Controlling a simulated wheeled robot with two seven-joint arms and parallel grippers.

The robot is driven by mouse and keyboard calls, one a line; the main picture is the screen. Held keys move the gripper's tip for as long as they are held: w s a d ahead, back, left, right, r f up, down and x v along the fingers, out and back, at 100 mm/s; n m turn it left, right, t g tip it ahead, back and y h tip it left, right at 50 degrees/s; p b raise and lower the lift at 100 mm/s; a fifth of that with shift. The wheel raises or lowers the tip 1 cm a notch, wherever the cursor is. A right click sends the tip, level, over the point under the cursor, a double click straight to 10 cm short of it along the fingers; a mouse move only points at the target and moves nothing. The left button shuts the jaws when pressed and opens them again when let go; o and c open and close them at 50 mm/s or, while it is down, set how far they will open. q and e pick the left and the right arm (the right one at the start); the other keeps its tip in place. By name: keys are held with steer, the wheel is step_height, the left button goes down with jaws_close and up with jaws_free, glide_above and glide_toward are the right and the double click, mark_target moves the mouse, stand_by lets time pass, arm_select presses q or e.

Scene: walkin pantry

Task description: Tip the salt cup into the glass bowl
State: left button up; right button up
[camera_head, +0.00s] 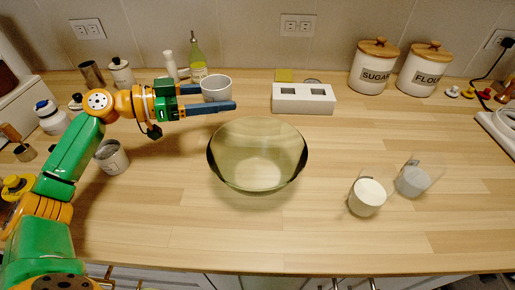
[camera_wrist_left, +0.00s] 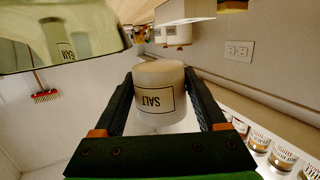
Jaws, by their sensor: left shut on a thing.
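The salt cup (camera_head: 216,85) is a small white cup. My left gripper (camera_head: 218,97) is shut on it, with one dark finger on each side. The cup is held above the back left of the counter, roughly upright with its open rim showing. In the left wrist view the cup (camera_wrist_left: 158,84) shows its SALT label upside down between the fingers. Its contents cannot be made out. The glass bowl (camera_head: 222,165) is wide, clear and greenish, and stands mid-counter, in front of the cup and to its right. My right gripper is not in view.
Two clear cups, one with white contents (camera_head: 367,196) and one greyish (camera_head: 411,182), stand right of the bowl. A metal-looking cup (camera_head: 111,158) stands left. A white two-slot box (camera_head: 303,99), oil bottle (camera_head: 198,70) and canisters (camera_head: 375,66) line the back. The front counter is clear.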

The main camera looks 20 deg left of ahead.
mark_target(225, 95)
arm_select(q)
steer(key=shift+s+r, duration=0.1)
steer(key=shift+r, duration=0.05)
steer(key=shift+s+d+r+m, duration=0.15)
steer(key=shift+d+m, duration=0.15)
steer(key=shift+m, duration=0.2)
steer(key=shift+s+d+r+m+y+p, duration=0.35)
steer(key=shift+d+m+p, duration=0.1)
steer(key=shift+m, duration=0.15)
steer(key=shift+s+d+r+m+y+p, duration=0.2)
steer(key=shift+d+m+y+p, duration=0.2)
steer(key=shift+m, duration=0.2)
steer(key=shift+s+d+r+m+y+p, duration=0.3)
steer(key=shift+m+p, duration=0.1)
steer(key=shift+p, duration=0.2)
steer(key=shift+d, duration=0.2)
steer(key=shift+s+d+f+m+p, duration=0.2)
steer(key=shift+f+m+p, duration=0.1)
steer(key=shift+m, duration=0.2)
steer(key=m+p, duration=0.1)
steer(key=p, duration=0.2)
steer(key=d+m+y+p, duration=0.1)
steer(key=p, duration=0.3)
steer(key=shift+s+t+y, duration=0.25)
steer(key=shift+s+t, duration=0.05)
steer(key=shift+t, duration=0.1)
steer(key=shift+f+m+p, duration=0.2)
steer(key=shift+m+p, duration=0.4)
steer(key=shift+p, duration=0.35)
